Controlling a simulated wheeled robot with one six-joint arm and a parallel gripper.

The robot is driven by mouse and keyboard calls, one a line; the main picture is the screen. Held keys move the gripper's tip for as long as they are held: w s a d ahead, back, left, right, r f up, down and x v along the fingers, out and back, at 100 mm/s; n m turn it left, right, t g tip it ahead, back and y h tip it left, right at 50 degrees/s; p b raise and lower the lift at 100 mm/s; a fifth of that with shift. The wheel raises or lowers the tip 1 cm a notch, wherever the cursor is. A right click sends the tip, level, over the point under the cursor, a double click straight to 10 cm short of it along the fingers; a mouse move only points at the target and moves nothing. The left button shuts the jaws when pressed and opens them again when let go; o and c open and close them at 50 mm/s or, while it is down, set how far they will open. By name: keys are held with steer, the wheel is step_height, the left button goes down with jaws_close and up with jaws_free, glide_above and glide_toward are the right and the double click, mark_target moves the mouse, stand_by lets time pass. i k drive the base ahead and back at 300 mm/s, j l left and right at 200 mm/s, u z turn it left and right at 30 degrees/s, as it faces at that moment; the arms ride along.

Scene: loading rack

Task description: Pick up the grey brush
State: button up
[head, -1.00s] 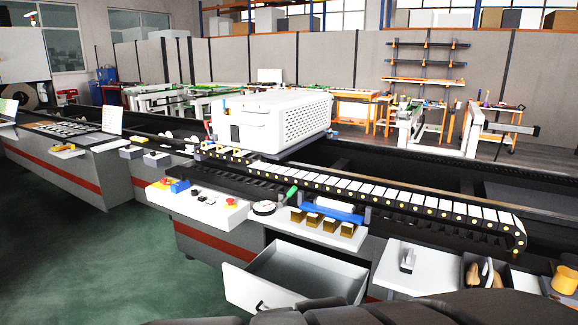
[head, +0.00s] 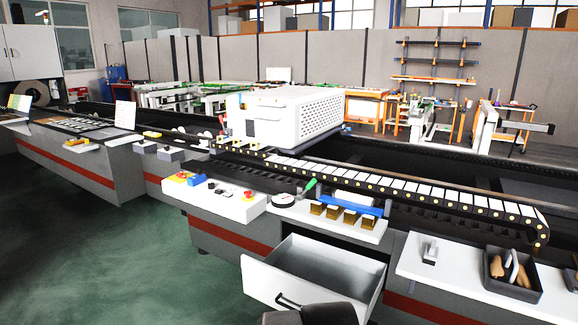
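I cannot single out the grey brush for sure. A small light grey object (head: 430,253) with a raised part stands on the white worktop at the right; it is too small to tell whether it is a brush. A dark grey bin (head: 525,291) right of it holds brown pieces and a pale curved piece. Dark parts of my arm show at the bottom edge. My gripper is not in view.
An open, empty-looking white drawer (head: 370,297) juts out in front of me. Green floor (head: 120,255) is clear at the left.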

mark_target(431, 252)
steer(key=j+u, duration=0.1)
steer(key=j, duration=0.2)
steer(key=i+l, duration=0.25)
steer(key=l, duration=0.25)
steer(key=i+l, duration=0.3)
steer(key=l, duration=0.15)
steer(key=i+l+z, duration=0.1)
steer(key=i+l, duration=0.15)
steer(key=l, duration=0.25)
